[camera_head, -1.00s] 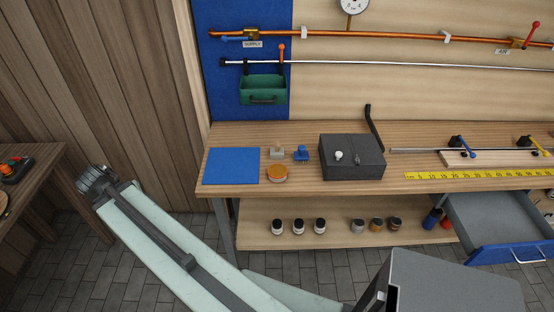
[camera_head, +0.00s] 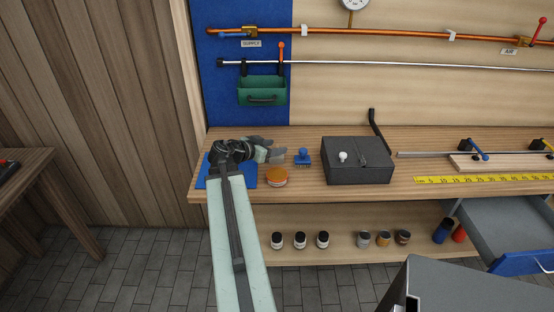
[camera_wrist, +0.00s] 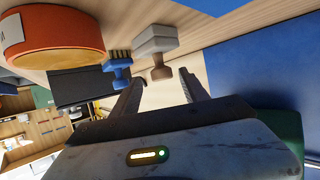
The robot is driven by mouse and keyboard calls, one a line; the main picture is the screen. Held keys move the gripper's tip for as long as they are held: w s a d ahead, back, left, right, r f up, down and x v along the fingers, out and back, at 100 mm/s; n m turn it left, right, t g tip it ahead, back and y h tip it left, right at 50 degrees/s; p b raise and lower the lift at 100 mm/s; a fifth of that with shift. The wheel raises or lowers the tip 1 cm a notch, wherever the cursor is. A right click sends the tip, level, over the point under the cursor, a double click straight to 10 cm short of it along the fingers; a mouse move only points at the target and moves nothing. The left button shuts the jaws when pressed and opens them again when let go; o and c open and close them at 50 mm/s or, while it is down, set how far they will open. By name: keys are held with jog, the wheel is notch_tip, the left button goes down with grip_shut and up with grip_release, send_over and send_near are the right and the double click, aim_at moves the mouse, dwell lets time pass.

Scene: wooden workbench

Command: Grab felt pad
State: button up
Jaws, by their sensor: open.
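The felt pad, a pale grey block with a brown knob (camera_wrist: 156,42), shows in the wrist view, just beyond my fingertips and about in line with the gap between them. My gripper (camera_wrist: 161,77) is open and empty, its two dark fingers apart. In the head view my gripper (camera_head: 268,146) is over the bench, reaching right from above the blue mat. It partly covers the felt pad (camera_head: 277,156) there. Whether a finger touches the pad cannot be told.
A blue brush (camera_head: 302,157) stands close to the right of the pad. An orange-lidded round tin (camera_head: 276,176) sits in front of it. A dark grey box (camera_head: 357,161) is farther right. The blue mat (camera_head: 246,178) lies under my arm. A green bin (camera_head: 262,91) hangs behind.

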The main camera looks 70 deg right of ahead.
jog(key=x, duration=0.1)
jog(key=b+x, duration=0.1)
jog(key=x, duration=0.1)
jog(key=b+x, duration=0.1)
jog(key=x, duration=0.1)
jog(key=shift+w+f, duration=0.25)
jog(key=shift+w, duration=0.05)
jog(key=shift+s+d, duration=0.15)
jog(key=shift+r, duration=0.1)
jog(key=shift+c, duration=0.2)
grip_shut()
jog(key=shift+r, duration=0.1)
notch_tip(320, 180, up, 10)
jog(key=p, duration=0.9)
jog(key=shift+p, duration=0.4)
